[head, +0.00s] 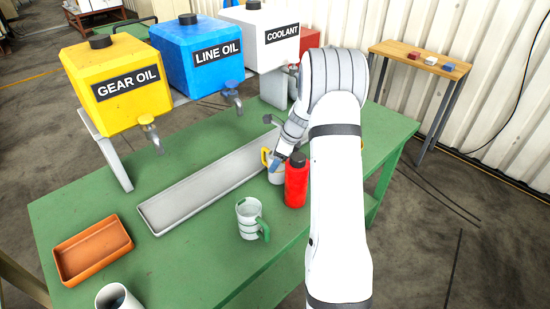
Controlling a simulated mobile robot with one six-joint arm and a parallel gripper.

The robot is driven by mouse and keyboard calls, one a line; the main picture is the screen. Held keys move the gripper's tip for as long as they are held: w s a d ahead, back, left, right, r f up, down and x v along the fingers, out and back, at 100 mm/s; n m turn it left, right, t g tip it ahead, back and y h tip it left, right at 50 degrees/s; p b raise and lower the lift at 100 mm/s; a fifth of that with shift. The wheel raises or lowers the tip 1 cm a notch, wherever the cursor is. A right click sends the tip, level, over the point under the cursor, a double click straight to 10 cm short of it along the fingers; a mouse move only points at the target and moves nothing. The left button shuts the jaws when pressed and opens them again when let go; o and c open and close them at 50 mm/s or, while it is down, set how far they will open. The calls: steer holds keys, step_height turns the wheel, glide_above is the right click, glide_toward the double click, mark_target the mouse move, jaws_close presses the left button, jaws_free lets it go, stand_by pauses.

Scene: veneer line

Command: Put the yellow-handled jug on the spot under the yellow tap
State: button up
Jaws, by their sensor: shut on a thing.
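The yellow-handled jug (276,178) is a pale cup on the green table at centre, just in front of the long grey tray; its yellow handle faces left. My gripper (279,159) is shut on it, reaching down from above right. The fingers partly cover the jug, and I cannot tell whether its base touches the table. The tap (148,121) on the yellow GEAR OIL tank (112,85) looks grey and hangs over the left end of the tray (205,187). No marked spot is clear under it.
A red bottle (296,182) stands close in front of the jug. A green-handled jug (248,218), an orange tray (92,250) and a pale cup (118,297) are nearer. The blue tank (197,57) and white tank (268,38) stand behind. My arm hides the table's right part.

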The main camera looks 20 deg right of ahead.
steer(key=shift+r, duration=0.1)
steer(key=o, duration=1)
steer(key=shift+o, duration=0.2)
